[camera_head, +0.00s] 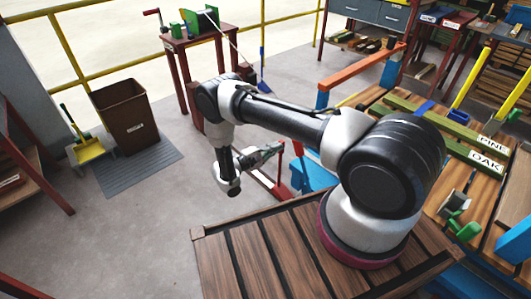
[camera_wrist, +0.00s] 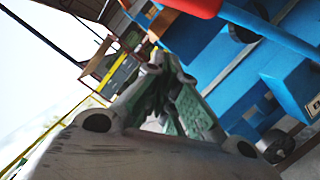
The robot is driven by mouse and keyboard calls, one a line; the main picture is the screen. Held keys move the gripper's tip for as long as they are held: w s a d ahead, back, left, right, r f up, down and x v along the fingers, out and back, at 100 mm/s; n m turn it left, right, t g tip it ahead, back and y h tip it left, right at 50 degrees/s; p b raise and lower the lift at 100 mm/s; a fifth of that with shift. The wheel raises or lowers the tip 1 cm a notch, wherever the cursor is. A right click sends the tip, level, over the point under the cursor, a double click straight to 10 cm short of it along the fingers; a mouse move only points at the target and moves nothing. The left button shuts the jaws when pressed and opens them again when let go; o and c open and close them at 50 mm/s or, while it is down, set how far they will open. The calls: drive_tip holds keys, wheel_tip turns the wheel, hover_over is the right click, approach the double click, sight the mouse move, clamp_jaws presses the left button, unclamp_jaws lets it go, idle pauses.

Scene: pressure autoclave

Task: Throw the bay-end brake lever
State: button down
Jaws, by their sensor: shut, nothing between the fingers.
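My gripper (camera_head: 276,149) is in the middle of the head view, above the floor and beyond my wooden deck. It points right, towards blue framework (camera_head: 316,174). In the wrist view my gripper (camera_wrist: 158,62) is shut and holds nothing. A red bar (camera_head: 270,181) slants below the gripper in the head view, by the blue framework; it may be the brake lever, but I cannot tell for sure. In the wrist view a red part (camera_wrist: 196,5) crosses the top, beside large blue blocks (camera_wrist: 285,85). I see no clear contact between gripper and red bar.
An orange-red beam on blue posts (camera_head: 362,66) stands behind right. Timber labelled PINE and OAK (camera_head: 455,128) lies on a bench at right. Grey floor at left is open.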

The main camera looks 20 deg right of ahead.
drive_tip(key=shift+s+d+r, duration=0.5)
drive_tip(key=shift+s+d, duration=0.25)
drive_tip(key=shift+d, duration=0.05)
drive_tip(key=shift+s+d+r, duration=0.45)
drive_tip(key=shift+s+d, duration=0.3)
drive_tip(key=shift+d, duration=0.05)
drive_tip(key=shift+s, duration=0.1)
